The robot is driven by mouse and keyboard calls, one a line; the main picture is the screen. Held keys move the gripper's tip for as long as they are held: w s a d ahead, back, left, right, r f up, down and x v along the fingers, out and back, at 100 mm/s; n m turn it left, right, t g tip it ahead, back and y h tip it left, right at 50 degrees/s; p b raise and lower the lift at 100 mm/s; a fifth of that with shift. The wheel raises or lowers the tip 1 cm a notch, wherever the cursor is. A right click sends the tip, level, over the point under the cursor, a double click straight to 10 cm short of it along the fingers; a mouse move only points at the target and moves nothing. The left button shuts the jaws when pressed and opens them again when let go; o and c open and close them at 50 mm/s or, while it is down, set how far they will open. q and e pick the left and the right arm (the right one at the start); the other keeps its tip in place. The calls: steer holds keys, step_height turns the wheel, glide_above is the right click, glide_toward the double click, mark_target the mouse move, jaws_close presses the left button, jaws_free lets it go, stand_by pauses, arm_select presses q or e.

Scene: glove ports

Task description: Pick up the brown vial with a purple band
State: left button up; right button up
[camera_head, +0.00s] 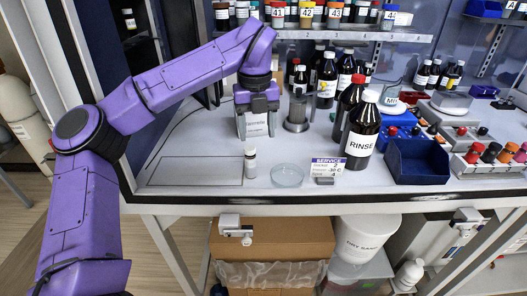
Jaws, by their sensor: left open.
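I cannot make out a brown vial with a purple band for certain; any purple band is too small to tell or hidden. A small vial (250,165) with a pale label stands upright near the bench's front edge. My left gripper (257,112) points down over the back left of the bench, in front of a white labelled container (256,126), and is open; I see nothing held between its fingers. It is behind the small vial and apart from it. My right gripper is not in view.
A dark RINSE bottle (362,132) stands right of a glass dish (287,175) and a SERVICE card (327,167). A blue bin (416,160) and a rack of capped vials (488,155) are at the right. A shelf (355,35) of bottles hangs above.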

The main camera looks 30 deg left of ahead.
mark_target(251, 160)
arm_select(q)
steer(key=s+f, duration=0.1)
steer(key=f, duration=0.1)
steer(key=s+f, duration=0.1)
steer(key=shift+s+a+f, duration=0.2)
steer(key=shift+s+a, duration=0.1)
steer(key=shift+s, duration=0.05)
steer(key=f, duration=0.2)
steer(key=w+f+p, duration=0.1)
steer(key=f, duration=0.2)
steer(key=shift+w+a+f, duration=0.15)
steer(key=shift+a+f, duration=0.15)
steer(key=shift+f, duration=0.05)
steer(key=shift+s, duration=0.3)
steer(key=shift+c, duration=0.3)
steer(key=shift+w, duration=0.1)
steer(key=c, duration=1.1)
